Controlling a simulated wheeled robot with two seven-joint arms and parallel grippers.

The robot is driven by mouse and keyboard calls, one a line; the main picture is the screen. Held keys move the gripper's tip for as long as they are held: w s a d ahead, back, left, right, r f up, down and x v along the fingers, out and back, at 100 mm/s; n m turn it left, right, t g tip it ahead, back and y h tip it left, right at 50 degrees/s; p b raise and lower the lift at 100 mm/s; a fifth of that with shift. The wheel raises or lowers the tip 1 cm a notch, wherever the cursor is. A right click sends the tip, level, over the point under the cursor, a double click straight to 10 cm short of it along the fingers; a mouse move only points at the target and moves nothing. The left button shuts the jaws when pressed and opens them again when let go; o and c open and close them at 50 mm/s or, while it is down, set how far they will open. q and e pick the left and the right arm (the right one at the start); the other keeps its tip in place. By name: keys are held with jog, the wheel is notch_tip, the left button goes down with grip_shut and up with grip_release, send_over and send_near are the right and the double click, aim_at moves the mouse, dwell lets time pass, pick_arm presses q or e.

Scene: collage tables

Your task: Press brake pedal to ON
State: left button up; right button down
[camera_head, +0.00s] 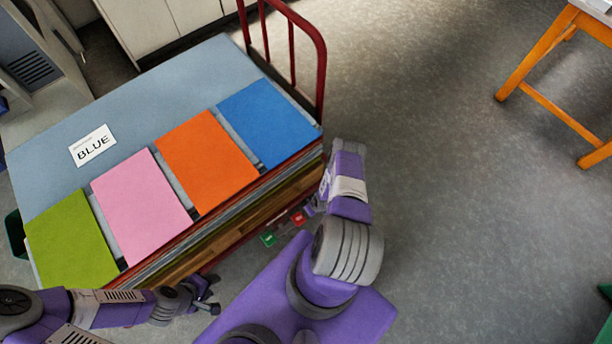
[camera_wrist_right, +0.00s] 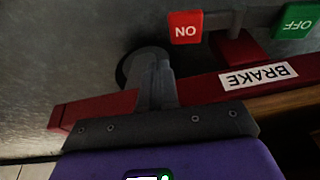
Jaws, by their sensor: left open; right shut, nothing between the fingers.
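The brake pedal is a bar with a red ON end (camera_wrist_right: 186,27) and a green OFF end (camera_wrist_right: 297,22), beside a red rail marked BRAKE (camera_wrist_right: 258,77); the lettering is upside down in the right wrist view. In the head view the red end (camera_head: 299,218) and green end (camera_head: 268,238) show low beside the cart. My right gripper (camera_wrist_right: 152,58) is shut and empty, apart from the red end in the picture; its height over the pedal is unclear. My left gripper (camera_head: 209,295) is open and empty near the cart's front edge.
The cart (camera_head: 150,85) carries green, pink, orange and blue sheets and a BLUE card (camera_head: 93,146). Its red handle (camera_head: 321,70) rises at the far end. A dark wheel (camera_wrist_right: 128,68) sits behind my right fingers. The floor to the right is clear up to an orange-legged table (camera_head: 545,45).

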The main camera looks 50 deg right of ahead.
jog(key=shift+s+d+r+p, duration=0.15)
jog(key=shift+s+d+r, duration=0.1)
jog(key=shift+r, duration=0.35)
jog(key=shift+s+d+r+p, duration=0.2)
jog(key=shift+r, duration=0.35)
jog(key=shift+s+d+r+p, duration=0.15)
jog(key=shift+s+d+r, duration=0.1)
jog(key=shift+r, duration=0.35)
